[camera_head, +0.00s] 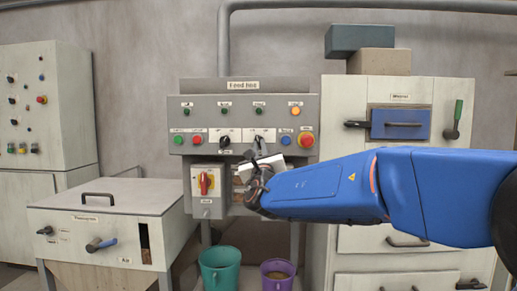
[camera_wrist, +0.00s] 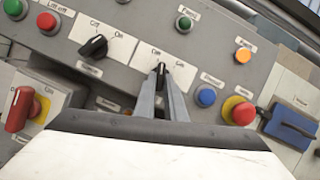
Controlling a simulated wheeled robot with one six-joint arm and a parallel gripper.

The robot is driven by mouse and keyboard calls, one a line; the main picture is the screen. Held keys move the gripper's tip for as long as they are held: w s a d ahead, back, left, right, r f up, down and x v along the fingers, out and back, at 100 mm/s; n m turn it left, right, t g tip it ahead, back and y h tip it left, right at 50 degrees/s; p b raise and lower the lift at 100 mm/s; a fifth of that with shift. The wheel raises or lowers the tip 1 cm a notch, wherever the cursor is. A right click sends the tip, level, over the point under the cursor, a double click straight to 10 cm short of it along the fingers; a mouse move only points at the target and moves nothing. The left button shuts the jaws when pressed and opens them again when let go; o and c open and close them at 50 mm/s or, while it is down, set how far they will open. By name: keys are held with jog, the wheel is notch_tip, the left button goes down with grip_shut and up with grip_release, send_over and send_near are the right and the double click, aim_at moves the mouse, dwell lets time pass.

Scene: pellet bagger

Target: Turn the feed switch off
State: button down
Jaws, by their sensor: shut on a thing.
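The grey control panel (camera_head: 243,110) carries two black rotary switches, each on a white plate marked Off and On. The left switch (camera_wrist: 95,46) has its knob slanted, and it also shows in the head view (camera_head: 224,141). The right switch (camera_wrist: 161,67) has its small black knob between my fingertips. My gripper (camera_wrist: 161,72) is shut on this right knob; its fingers hide the lower part of the plate. In the head view my gripper (camera_head: 259,146) reaches the panel from the right. The small print is too blurred to tell which switch is the feed switch.
A blue button (camera_wrist: 205,96) and a red button on yellow (camera_wrist: 238,111) sit right of the fingers. A red rotary handle (camera_wrist: 20,110) is on a box at lower left. An orange lamp (camera_wrist: 243,55) is above. Teal (camera_head: 219,268) and purple (camera_head: 278,275) buckets stand below.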

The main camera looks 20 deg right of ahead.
jog(key=shift+d+n+y, duration=0.1)
jog(key=shift+n+y, duration=0.7)
jog(key=shift+n, duration=1)
jog(key=c, duration=1.8)
grip_release()
jog(key=shift+s, duration=0.15)
jog(key=v, duration=1.7)
jog(key=shift+s+d+r, duration=0.1)
jog(key=shift+s, duration=0.05)
